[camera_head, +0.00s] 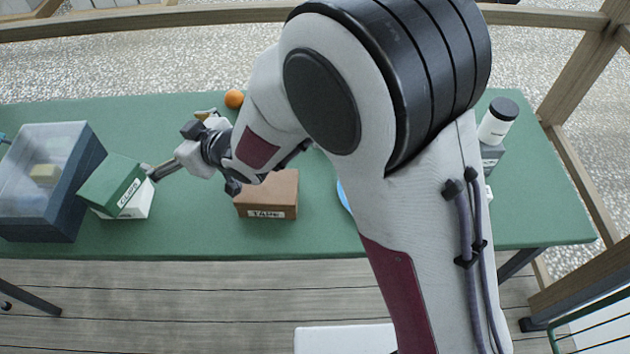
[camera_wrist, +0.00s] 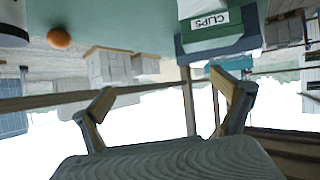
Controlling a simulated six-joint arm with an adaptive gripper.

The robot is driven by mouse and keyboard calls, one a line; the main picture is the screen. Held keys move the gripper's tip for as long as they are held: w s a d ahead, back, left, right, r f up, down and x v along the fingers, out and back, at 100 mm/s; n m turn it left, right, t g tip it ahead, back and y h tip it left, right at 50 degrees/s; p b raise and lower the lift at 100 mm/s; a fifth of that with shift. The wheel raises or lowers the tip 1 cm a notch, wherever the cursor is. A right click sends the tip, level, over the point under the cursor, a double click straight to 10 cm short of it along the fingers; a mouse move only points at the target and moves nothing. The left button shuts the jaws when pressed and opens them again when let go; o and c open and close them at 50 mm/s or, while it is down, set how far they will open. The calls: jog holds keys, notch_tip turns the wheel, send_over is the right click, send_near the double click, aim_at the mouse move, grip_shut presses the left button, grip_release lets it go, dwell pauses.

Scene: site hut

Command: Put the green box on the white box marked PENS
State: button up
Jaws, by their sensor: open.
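The green box (camera_head: 108,180), labelled CLIPS, sits on top of a white box (camera_head: 138,207) at the left of the table. It is turned and overhangs the white box on the left; I cannot tell whether it lies fully flat. No PENS label is legible on the white box. In the wrist view, which is upside down, the green box (camera_wrist: 222,32) is at the top with part of the white box (camera_wrist: 192,9) above it. My gripper (camera_head: 150,172) is open just right of the green box. In the wrist view my gripper (camera_wrist: 163,87) has nothing between its fingers.
A dark blue bin (camera_head: 55,222) with clear upper walls stands close left of the green box. A brown TAPE box (camera_head: 280,185), an orange (camera_head: 234,98) and a black-capped white bottle (camera_head: 495,128) are on the green table (camera_head: 200,235). Bare table lies before the TAPE box.

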jog(key=s+d+r+m+t+h, duration=0.1)
jog(key=d+r+m+h, duration=0.3)
jog(key=d, duration=1)
jog(key=d+r+m+t+h, duration=0.1)
jog(key=d+r+m+h, duration=0.35)
jog(key=d, duration=1.05)
jog(key=s+d+r+m+g, duration=0.1)
jog(key=s+d+g, duration=0.1)
jog(key=s+d, duration=0.5)
jog(key=s+d+r+m+g+h, duration=0.1)
jog(key=s+d+m, duration=0.1)
jog(key=s+d, duration=0.6)
jog(key=s, duration=0.7)
jog(key=shift+s+r+g, duration=0.3)
jog(key=shift+s+g, duration=0.1)
jog(key=shift+h, duration=0.25)
